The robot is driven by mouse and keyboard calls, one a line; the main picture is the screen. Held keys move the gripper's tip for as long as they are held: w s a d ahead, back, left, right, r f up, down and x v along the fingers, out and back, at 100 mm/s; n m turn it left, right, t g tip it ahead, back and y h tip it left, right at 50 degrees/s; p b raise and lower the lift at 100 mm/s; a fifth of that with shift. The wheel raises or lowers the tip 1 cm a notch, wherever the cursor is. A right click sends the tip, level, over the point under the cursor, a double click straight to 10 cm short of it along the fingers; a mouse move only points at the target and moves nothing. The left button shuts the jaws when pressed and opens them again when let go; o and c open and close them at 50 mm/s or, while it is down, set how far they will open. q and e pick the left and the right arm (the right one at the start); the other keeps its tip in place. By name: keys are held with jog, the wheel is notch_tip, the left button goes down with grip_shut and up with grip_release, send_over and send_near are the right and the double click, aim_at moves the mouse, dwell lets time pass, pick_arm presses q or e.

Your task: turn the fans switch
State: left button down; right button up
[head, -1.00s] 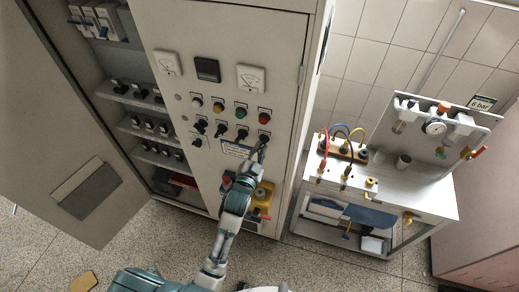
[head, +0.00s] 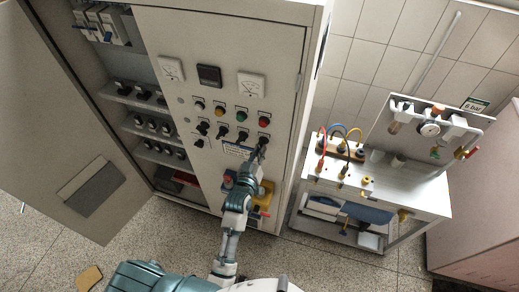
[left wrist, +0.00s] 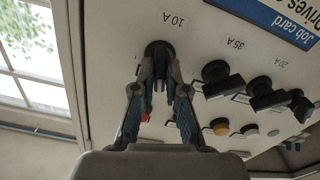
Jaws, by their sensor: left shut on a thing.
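The cabinet panel carries a row of black rotary switches. The rightmost switch (head: 264,137) in the head view has my left gripper (head: 261,147) at it. In the left wrist view the panel appears upside down. There my left gripper (left wrist: 158,80) is shut on a black knob (left wrist: 159,48) marked 10 A, with a fingertip on each side. The fingers hide part of the knob. Other black switches (left wrist: 221,78) sit to its right, by labels 35 A and 20 A. I cannot read a fans label. My right gripper is not in view.
Coloured lamps, one of them red (head: 263,121), sit above the switches. A yellow-backed switch (head: 262,193) is below, near my arm. The cabinet's left door (head: 70,130) stands open. A bench (head: 385,190) with cables and a gauge stands to the right.

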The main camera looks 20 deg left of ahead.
pick_arm(q)
jog(key=n, duration=0.5)
jog(key=shift+f+n, duration=0.15)
jog(key=shift+n, duration=0.15)
dwell(0.5)
jog(key=c, duration=1.2)
grip_release()
jog(key=s, duration=1.2)
jog(key=shift+a, duration=0.15)
jog(key=shift+f, duration=0.1)
